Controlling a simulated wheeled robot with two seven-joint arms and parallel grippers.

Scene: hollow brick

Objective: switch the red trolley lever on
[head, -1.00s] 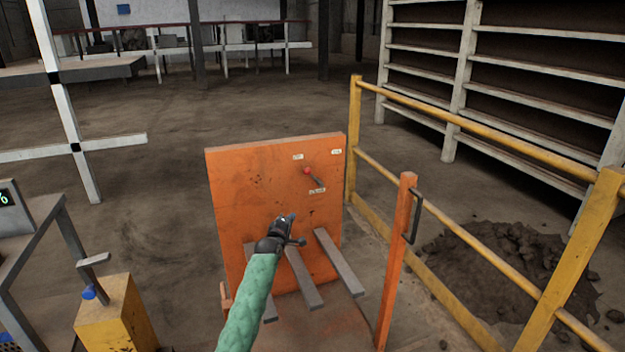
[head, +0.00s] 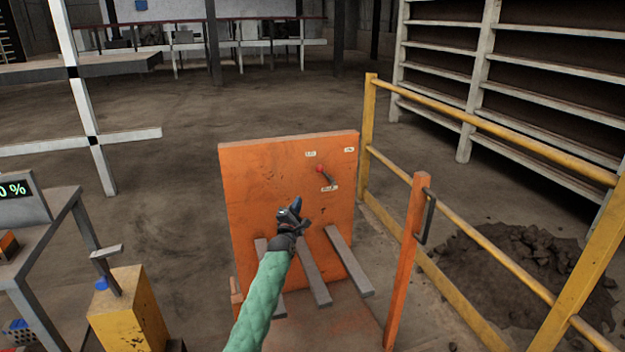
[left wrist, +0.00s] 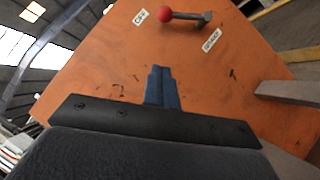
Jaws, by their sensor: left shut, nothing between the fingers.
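The trolley's orange panel (head: 270,175) stands upright ahead. The lever with its red knob (head: 321,169) is on the panel's upper right; its handle slants down to the right from the knob. In the left wrist view the red knob (left wrist: 165,14) is at the top, with the grey pivot end to its right and small white labels nearby. My left gripper (head: 296,205) is in front of the panel, below and left of the lever, apart from it. Its blue fingers (left wrist: 161,88) are shut and empty. My right gripper is not in view.
Grey bars (head: 348,260) lie on the trolley below the panel. An orange post with a dark handle (head: 407,262) and a yellow railing (head: 480,125) stand to the right. A yellow box (head: 128,310) and a display stand (head: 22,200) are at left.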

